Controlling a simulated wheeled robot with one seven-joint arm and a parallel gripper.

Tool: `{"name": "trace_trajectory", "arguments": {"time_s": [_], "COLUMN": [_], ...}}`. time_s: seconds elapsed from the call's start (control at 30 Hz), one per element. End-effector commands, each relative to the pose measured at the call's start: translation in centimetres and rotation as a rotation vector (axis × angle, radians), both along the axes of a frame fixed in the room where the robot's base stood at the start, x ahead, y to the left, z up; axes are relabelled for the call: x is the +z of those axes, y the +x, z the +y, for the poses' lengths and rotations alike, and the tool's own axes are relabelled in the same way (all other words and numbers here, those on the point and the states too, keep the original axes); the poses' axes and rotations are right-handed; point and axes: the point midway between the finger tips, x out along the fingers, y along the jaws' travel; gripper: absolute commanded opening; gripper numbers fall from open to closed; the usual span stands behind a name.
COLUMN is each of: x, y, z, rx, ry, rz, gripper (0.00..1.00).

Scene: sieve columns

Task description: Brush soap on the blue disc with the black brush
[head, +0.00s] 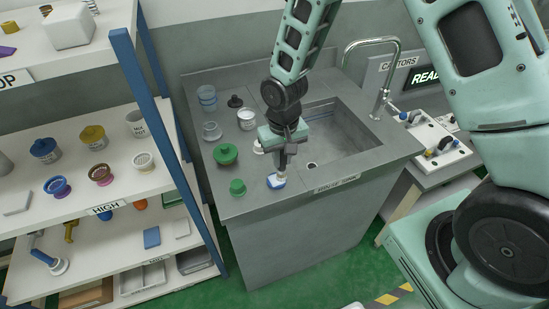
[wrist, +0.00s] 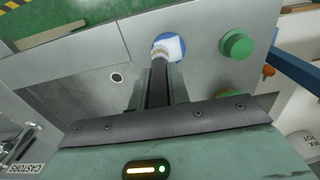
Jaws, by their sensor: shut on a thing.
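The blue disc (head: 277,184) lies flat on the grey counter near its front edge. It also shows in the wrist view (wrist: 181,55), with a white patch over much of its top. My gripper (head: 282,165) points down just above the disc and is shut on a slim brush-like thing. The pale lower end of this brush (wrist: 159,53) shows past the fingertips, at the disc's edge in the picture. Whether it touches the disc I cannot tell. Its handle is mostly hidden between the dark fingers, so its colour is unclear.
A green knobbed piece (head: 238,187) and a larger green lidded one (head: 225,154) stand left of the disc. A white can (head: 247,119), a small black knobbed thing (head: 235,101) and clear cups stand farther back. The sink (head: 335,140) opens right. Loaded shelves (head: 130,190) stand left.

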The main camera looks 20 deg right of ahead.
Motion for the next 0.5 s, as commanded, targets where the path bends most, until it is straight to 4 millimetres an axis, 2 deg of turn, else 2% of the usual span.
{"name": "trace_trajectory", "arguments": {"time_s": [0.37, 0.5], "x": [0.00, 0.69], "y": [0.01, 0.01], "z": [-0.56, -0.55], "rx": [0.000, 0.000], "ry": [0.000, 0.000], "rz": [0.000, 0.000], "gripper": [0.00, 0.00]}}
